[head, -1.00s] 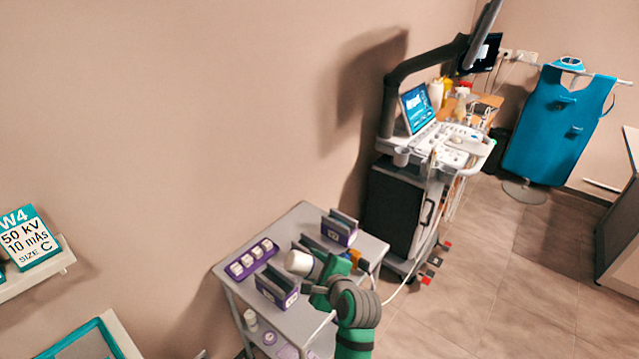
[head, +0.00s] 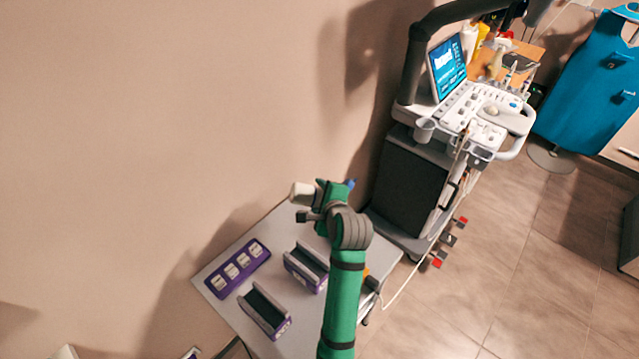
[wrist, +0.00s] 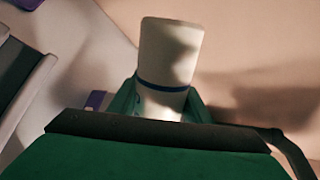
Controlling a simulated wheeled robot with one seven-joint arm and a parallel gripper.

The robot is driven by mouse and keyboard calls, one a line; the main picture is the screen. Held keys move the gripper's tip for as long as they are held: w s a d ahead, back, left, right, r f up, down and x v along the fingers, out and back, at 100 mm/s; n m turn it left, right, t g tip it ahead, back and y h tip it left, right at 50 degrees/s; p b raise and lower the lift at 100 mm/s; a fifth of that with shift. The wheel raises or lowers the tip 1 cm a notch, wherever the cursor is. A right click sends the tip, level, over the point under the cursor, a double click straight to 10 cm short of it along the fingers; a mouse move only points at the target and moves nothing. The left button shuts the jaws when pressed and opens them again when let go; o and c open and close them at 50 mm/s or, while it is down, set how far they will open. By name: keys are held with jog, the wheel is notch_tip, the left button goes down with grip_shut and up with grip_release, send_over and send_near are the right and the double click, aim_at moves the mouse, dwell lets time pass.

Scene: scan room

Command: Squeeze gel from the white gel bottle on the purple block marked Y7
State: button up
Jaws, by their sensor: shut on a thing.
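My gripper (head: 325,195) is shut on a white bottle (head: 302,193). The bottle lies sideways in the head view, its white end pointing left and a small blue tip showing right of the fingers. In the wrist view the bottle (wrist: 170,50) has a thin blue band, and its lower part is hidden between the fingers. Two purple blocks with dark grey slotted tops, a nearer one (head: 278,322) and a farther one (head: 296,274), stand on the grey cart top. Their marks are too small to read, so I cannot tell which is Y7. My gripper is beyond both blocks.
A purple tray with several white pieces (head: 238,268) lies at the left of the cart top (head: 215,285). The ultrasound machine (head: 415,180) stands close behind the cart on the right. The wall is close on the left. A cable hangs at the cart's right.

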jog(key=d+r+n+h, duration=0.1)
jog(key=n+h, duration=0.1)
jog(key=d+r+n+t+h, duration=0.1)
jog(key=d+n+h, duration=0.1)
jog(key=h, duration=0.1)
jog(key=w+d+r+n+h, duration=0.1)
jog(key=d+n+h, duration=0.1)
jog(key=shift+d+r+n+t+h, duration=0.25)
jog(key=shift+r+n+t+h, duration=0.05)
jog(key=shift+r+n+h, duration=0.1)
jog(key=d+r+n+t+h, duration=0.3)
jog(key=r+n, duration=0.3)
jog(key=r, duration=0.6)
jog(key=shift+w+d+r+n+t+h, duration=0.3)
jog(key=shift+d+t+h, duration=0.1)
jog(key=shift+h, duration=0.2)
jog(key=shift+f, duration=0.15)
